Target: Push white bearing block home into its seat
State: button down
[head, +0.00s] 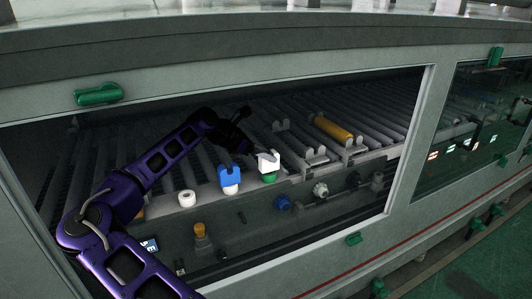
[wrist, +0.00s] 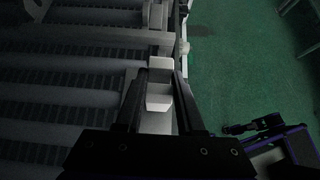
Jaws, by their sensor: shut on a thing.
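The white bearing block (head: 268,160) sits at the front edge of the conveyor, directly above a green piece (head: 269,177), in the head view. In the wrist view the white block (wrist: 159,88) is between the two dark fingers of my gripper (wrist: 159,80). My gripper is shut on it. In the head view my gripper (head: 251,148) reaches the block from the left, and its fingertips are small and dark there. The seat is mostly hidden, so I cannot tell how deep the block sits.
A blue bearing block (head: 230,177) and a white ring (head: 187,198) stand to the left along the same ledge. A yellow roller (head: 333,128) lies among grey rollers behind. Blue and white knobs sit on the front panel. The window frame (head: 410,140) bounds the opening at right.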

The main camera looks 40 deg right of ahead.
jog(key=shift+f, duration=0.45)
jog(key=shift+c, duration=2.2)
grip_release()
jog(key=v, duration=1.7)
jog(key=shift+a, duration=0.2)
